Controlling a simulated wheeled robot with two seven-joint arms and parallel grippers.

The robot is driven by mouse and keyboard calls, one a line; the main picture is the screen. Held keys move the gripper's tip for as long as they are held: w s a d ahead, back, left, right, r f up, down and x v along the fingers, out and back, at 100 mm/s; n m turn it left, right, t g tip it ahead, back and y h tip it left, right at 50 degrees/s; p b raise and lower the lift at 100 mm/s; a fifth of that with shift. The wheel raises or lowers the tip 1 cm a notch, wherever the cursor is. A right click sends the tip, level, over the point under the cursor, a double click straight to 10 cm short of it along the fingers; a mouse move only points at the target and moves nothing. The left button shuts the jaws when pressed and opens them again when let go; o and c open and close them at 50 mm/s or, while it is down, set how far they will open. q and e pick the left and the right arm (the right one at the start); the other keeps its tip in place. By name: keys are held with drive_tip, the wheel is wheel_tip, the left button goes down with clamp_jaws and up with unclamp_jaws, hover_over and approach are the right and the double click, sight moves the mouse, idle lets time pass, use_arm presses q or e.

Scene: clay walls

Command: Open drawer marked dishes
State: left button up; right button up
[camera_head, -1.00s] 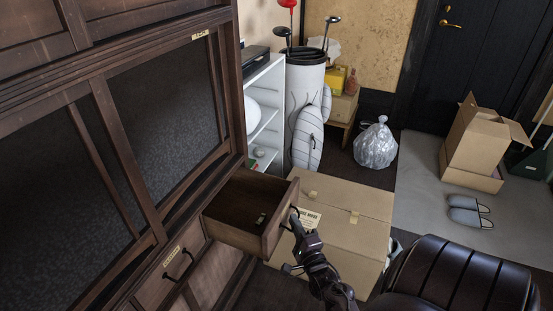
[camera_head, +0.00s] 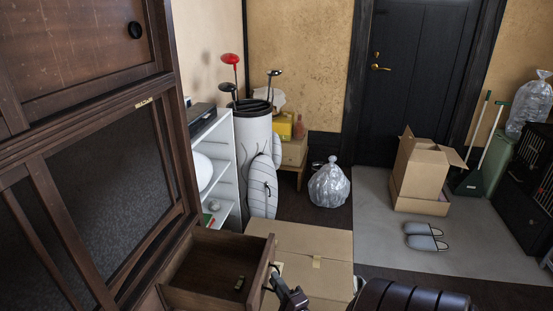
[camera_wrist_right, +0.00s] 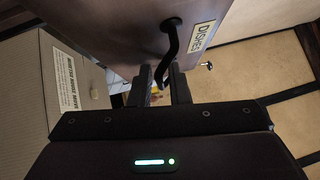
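The dishes drawer (camera_head: 205,267) is a dark wooden drawer, pulled out of the cabinet (camera_head: 95,190) at lower left in the head view. A small object (camera_head: 239,283) lies inside it. In the right wrist view, its front carries a label reading "Dishes" (camera_wrist_right: 201,35) and a black bar handle (camera_wrist_right: 172,45). My right gripper (camera_wrist_right: 160,88) is at the free end of this handle, one finger on each side. A gap shows between the fingers, so they look open around the bar. In the head view my right gripper (camera_head: 277,280) is at the drawer front. My left gripper is out of view.
A cardboard box (camera_head: 310,245) stands close beside the drawer. Behind are a white shelf (camera_head: 222,165), a golf bag (camera_head: 255,145) and a plastic bag (camera_head: 329,186).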

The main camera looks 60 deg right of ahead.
drive_tip(key=v, duration=0.7)
drive_tip(key=shift+s+a, duration=0.2)
drive_tip(key=shift+s, duration=0.15)
drive_tip(key=shift+f, duration=0.1)
